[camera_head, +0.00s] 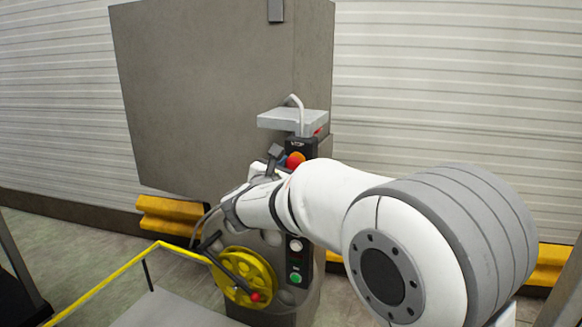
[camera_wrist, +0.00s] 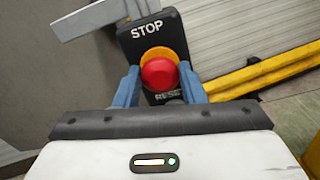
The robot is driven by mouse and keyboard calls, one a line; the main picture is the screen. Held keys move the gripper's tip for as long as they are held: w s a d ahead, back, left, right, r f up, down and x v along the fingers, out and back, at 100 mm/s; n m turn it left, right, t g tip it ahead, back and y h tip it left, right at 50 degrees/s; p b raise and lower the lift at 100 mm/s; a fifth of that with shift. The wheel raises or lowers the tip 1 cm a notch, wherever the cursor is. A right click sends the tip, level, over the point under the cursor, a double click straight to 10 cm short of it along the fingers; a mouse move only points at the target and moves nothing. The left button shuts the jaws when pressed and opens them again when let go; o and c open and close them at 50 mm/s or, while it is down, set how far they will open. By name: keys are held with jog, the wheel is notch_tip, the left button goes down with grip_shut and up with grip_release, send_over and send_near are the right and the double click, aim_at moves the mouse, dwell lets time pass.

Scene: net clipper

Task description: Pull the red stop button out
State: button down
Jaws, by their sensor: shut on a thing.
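The red stop button (camera_wrist: 160,74) sits in an orange-yellow collar (camera_wrist: 157,54) on a black plate marked STOP (camera_wrist: 148,30). In the wrist view my gripper (camera_wrist: 160,80) has one blue finger on each side of the red button and is shut on it. The lower lettering on the plate is partly hidden by the button and a finger. In the head view the red button (camera_head: 295,160) shows at the upper end of the black control panel, with my gripper (camera_head: 279,160) at it. My arm hides the middle of the panel.
A grey shelf (camera_head: 292,119) with a white cable juts out above the button. Below are a green button (camera_head: 296,278), a white button (camera_head: 295,245) and a yellow handwheel (camera_head: 243,277). A large grey cabinet (camera_head: 205,95) stands behind. Yellow barriers (camera_head: 168,220) run along the floor.

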jog(key=shift+s+a+f+b, duration=0.1)
jog(key=shift+s+f+b, duration=0.05)
jog(key=shift+b, duration=0.2)
jog(key=shift+s+a+b, duration=0.1)
jog(key=shift+s+b, duration=0.3)
jog(key=shift+s, duration=0.05)
jog(key=c, duration=1.3)
grip_release()
jog(key=shift+c, duration=0.2)
jog(key=o, duration=0.3)
jog(key=shift+s, duration=0.1)
jog(key=shift+o, duration=0.7)
jog(key=b+v, duration=0.2)
jog(key=v, duration=0.5)
jog(key=shift+s+a, duration=0.15)
jog(key=shift+s, duration=0.2)
